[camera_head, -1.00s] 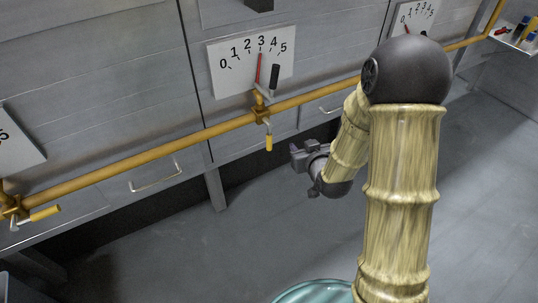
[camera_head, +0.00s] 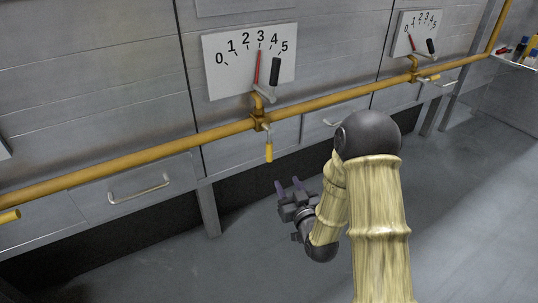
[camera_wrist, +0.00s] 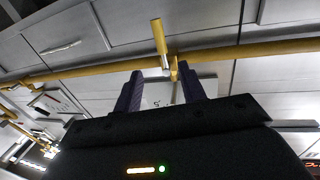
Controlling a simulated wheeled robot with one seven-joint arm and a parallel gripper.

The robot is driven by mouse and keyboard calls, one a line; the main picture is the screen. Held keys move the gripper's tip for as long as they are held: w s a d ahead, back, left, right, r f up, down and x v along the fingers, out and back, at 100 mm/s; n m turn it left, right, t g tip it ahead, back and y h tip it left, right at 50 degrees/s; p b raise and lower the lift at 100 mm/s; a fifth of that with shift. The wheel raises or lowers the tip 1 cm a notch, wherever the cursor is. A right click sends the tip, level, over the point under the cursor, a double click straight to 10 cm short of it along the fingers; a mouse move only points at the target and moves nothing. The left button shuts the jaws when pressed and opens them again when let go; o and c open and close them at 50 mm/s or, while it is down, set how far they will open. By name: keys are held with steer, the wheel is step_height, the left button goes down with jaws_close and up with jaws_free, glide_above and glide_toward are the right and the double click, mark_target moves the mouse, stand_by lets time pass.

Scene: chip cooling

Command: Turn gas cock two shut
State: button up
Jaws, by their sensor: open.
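The middle gas cock (camera_head: 260,124) sits on the yellow pipe under the middle gauge. Its yellow handle (camera_head: 268,152) hangs straight down, across the pipe. In the wrist view the handle (camera_wrist: 158,37) shows beyond the fingertips, pointing up in that picture. My gripper (camera_head: 289,187) is open and empty, below and slightly right of the handle, fingers pointing up. It is apart from the handle. In the wrist view, both fingers of my gripper (camera_wrist: 162,80) show, with the pipe crossing beyond them. No number on the cocks is readable.
The yellow pipe (camera_head: 130,161) runs along grey drawer fronts. Another yellow handle (camera_head: 10,215) is at the left edge, and one (camera_head: 432,78) at the right. The floor is open.

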mark_target(270, 153)
steer(key=shift+w, duration=0.1)
steer(key=b+x, duration=0.5)
steer(key=x, duration=1.1)
steer(key=shift+f+b, duration=0.1)
steer(key=shift+b, duration=0.3)
steer(key=shift+w+a, duration=0.3)
steer(key=shift+w, duration=0.3)
steer(key=shift+d, duration=0.1)
steer(key=c, duration=0.8)
jaws_close()
